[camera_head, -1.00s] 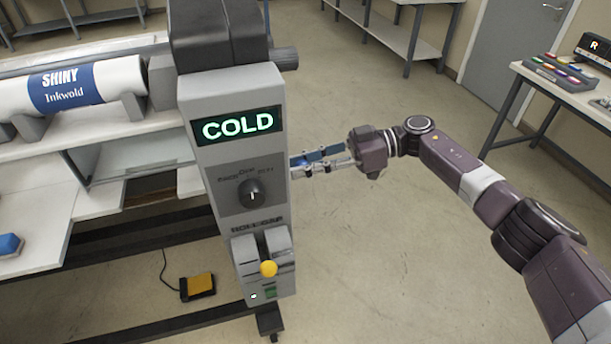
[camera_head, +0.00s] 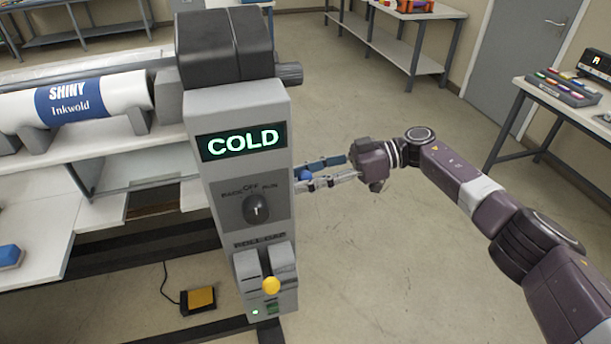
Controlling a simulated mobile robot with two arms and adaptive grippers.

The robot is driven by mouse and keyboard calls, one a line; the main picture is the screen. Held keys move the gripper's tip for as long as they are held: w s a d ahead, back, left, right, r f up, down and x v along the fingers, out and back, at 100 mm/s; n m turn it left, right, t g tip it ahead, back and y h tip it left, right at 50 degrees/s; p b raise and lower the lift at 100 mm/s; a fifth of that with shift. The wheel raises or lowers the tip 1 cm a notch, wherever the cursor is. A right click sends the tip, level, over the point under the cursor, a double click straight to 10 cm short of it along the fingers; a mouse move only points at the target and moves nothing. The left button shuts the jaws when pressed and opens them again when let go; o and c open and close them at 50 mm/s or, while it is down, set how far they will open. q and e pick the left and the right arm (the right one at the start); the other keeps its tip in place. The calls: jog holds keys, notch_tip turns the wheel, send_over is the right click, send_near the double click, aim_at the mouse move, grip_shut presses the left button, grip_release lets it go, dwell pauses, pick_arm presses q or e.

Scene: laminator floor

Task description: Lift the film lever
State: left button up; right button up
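A grey control column (camera_head: 237,155) of the laminator shows a green COLD display (camera_head: 243,140), a dark dial (camera_head: 257,208) and a yellow-knobbed lever (camera_head: 271,285) under the ROLL GAP label. No lever is marked as the film lever. My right gripper (camera_head: 304,174) is at the column's right side, level with the area above the dial. Its two fingers point left, with a gap visible between them. A small blue rounded thing (camera_head: 305,175) shows at the fingertips; whether they grip it is unclear. My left gripper is out of view.
A film roll (camera_head: 75,97) labelled SHINY Inkwold lies on the machine at left. A yellow pedal (camera_head: 198,299) with a cord is on the floor. A table (camera_head: 570,95) with a box of coloured items stands at right. The floor between is clear.

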jog(key=shift+d+r, duration=0.2)
jog(key=shift+d, duration=0.2)
jog(key=v, duration=1.1)
jog(key=shift+w+d+f, duration=0.1)
jog(key=shift+f, duration=0.05)
